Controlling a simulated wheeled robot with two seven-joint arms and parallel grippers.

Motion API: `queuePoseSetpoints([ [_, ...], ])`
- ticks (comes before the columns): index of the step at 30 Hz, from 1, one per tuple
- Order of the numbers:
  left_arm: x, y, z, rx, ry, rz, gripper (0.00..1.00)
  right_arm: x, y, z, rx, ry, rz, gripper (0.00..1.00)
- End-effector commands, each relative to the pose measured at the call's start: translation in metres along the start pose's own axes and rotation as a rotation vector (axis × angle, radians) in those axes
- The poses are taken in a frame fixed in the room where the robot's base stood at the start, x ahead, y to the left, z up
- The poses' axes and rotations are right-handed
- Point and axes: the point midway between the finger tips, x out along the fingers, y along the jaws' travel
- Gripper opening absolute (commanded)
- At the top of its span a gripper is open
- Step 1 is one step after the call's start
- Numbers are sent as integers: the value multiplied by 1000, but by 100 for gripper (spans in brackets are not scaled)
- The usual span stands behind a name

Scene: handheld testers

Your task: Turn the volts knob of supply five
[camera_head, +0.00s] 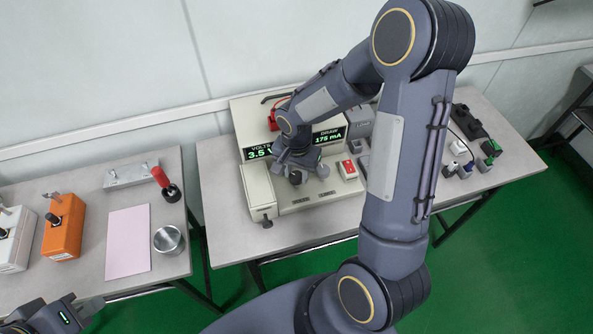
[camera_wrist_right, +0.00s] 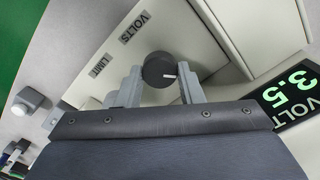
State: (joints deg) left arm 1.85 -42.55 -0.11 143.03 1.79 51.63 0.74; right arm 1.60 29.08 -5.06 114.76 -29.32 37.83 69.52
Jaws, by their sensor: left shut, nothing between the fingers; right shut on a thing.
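The bench power supply (camera_head: 262,196) stands on the right-hand table, its green displays reading 3.5 under VOLTS and 175 mA under DRAW. My right gripper (camera_head: 297,172) is down at its front panel and covers part of it. In the right wrist view, the black round volts knob (camera_wrist_right: 158,70) with a white pointer line sits between the two fingers of my right gripper (camera_wrist_right: 160,88), which is shut on it. A VOLTS label (camera_wrist_right: 135,28) is beside the knob, and a LIMIT label (camera_wrist_right: 99,66) lies further left. My left gripper (camera_head: 88,303) is shut and empty at the bottom left.
The left table holds an orange tester (camera_head: 64,228), a pink sheet (camera_head: 128,242), a metal cup (camera_head: 169,240) and a red-handled tool (camera_head: 161,177). A gap separates the tables.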

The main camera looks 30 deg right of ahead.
Motion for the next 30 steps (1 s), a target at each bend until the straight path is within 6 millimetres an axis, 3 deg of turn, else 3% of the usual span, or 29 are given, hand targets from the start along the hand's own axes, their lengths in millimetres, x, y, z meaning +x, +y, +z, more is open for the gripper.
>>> queuePoseSetpoints([
  [11,6,-3,3,0,0,0,0,1,-1,0,-155,1,-1,11],
  [30,19,-9,10,0,0,0,0,0,-2,0,-749,1,-2,11],
])
